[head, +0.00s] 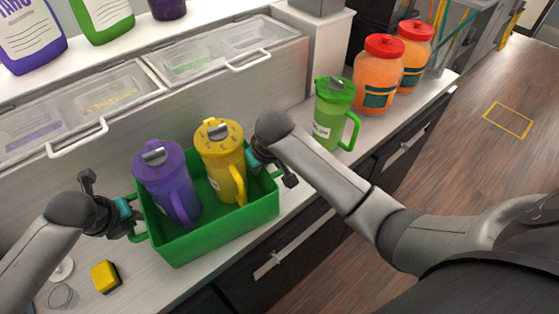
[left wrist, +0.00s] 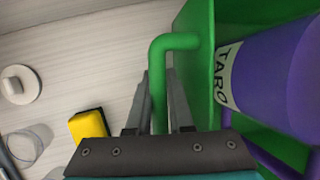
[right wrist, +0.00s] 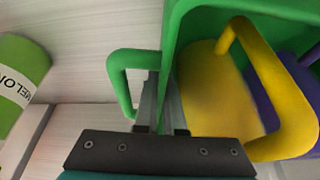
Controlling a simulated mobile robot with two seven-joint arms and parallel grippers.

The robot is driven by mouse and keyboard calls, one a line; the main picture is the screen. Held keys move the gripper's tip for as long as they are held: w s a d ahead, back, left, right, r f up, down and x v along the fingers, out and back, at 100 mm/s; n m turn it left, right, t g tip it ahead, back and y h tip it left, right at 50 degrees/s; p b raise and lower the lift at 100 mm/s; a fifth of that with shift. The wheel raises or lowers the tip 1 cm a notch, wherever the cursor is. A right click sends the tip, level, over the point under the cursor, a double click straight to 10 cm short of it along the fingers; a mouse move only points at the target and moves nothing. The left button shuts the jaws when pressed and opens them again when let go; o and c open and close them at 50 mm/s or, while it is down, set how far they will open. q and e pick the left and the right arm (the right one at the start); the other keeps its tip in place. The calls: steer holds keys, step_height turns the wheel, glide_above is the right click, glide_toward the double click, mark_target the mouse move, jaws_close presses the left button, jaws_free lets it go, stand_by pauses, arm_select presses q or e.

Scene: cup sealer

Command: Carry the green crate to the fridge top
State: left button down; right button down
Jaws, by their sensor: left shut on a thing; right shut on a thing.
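The green crate (head: 222,235) sits on or just above the counter, with a purple pitcher (head: 168,185) and a yellow pitcher (head: 222,160) standing inside it. My left gripper (head: 132,222) is at the crate's left end, and the left wrist view shows its fingers (left wrist: 160,105) shut around the green handle (left wrist: 160,80). I cannot tell whether the crate's base touches the counter. No fridge top is recognisable in view.
A green pitcher (head: 330,115) stands right of the crate, with orange jars (head: 378,75) behind it. A yellow sponge (head: 105,276) lies at the front left. Lidded bins (head: 110,95) line the back. Wooden floor (head: 490,150) is open at the right.

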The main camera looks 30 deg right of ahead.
arm_select(q)
steer(key=c, duration=1.2)
jaws_free()
steer(key=shift+d, duration=0.1)
arm_select(e)
steer(key=c, duration=1.4)
jaws_free()
steer(key=shift+a, duration=0.1)
arm_select(q)
steer(key=o, duration=0.4)
steer(key=shift+s, duration=0.1)
arm_select(e)
steer(key=o, duration=0.4)
steer(key=shift+s, duration=0.1)
arm_select(q)
steer(key=shift+s+r, duration=0.1)
steer(key=shift+r, duration=0.5)
steer(key=v, duration=1)
steer(key=shift+s+a+r, duration=0.2)
steer(key=shift+s+r, duration=0.05)
steer(key=shift+r, duration=0.05)
arm_select(e)
steer(key=v, duration=1.2)
